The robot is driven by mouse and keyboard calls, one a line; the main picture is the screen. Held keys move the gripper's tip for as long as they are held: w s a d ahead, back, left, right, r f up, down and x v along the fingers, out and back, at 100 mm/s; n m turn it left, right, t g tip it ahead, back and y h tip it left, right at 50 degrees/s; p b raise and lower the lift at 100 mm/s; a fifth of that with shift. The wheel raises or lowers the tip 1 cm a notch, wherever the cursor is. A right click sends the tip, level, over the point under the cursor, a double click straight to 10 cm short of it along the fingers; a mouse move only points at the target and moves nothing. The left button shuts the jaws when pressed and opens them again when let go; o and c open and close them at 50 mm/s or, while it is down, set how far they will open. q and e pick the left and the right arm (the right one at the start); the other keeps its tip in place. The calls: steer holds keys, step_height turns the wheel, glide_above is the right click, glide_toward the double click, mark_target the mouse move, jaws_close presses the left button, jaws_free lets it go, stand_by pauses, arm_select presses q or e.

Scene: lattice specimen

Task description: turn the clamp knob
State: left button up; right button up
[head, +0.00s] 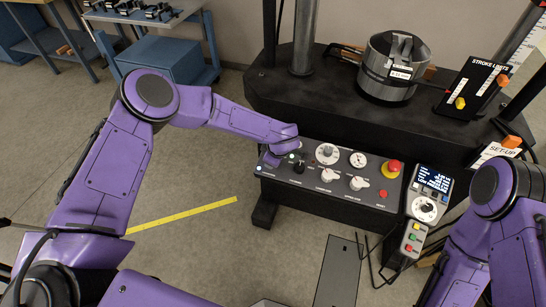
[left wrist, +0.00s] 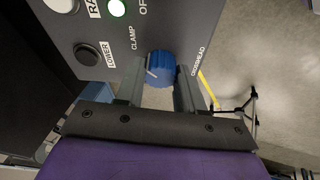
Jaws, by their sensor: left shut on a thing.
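A blue knob (left wrist: 160,68) with a pale pointer line sits on the grey control panel (left wrist: 108,35), beside the printed word CLAMP. My left gripper (left wrist: 157,82) has one finger on each side of the knob and is shut on it. In the head view my left gripper (head: 272,156) is at the left end of the panel (head: 330,188), and the knob is mostly hidden there. My right arm shows at the lower right, but its gripper is out of view.
A black button (left wrist: 88,53) and a lit green lamp (left wrist: 117,8) are close to the knob. The panel also carries white dials (head: 327,153) and a red emergency button (head: 393,167). A hand pendant (head: 413,238) hangs at its right. A metal cylinder (head: 388,75) stands behind.

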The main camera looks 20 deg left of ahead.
arm_select(q)
steer(key=shift+m, duration=0.4)
steer(key=o, duration=1)
steer(key=shift+o, duration=0.2)
steer(key=b+v, duration=0.1)
steer(key=v, duration=0.9)
steer(key=shift+s+r+b, duration=0.15)
steer(key=shift+r+b, duration=0.05)
steer(key=shift+b, duration=0.2)
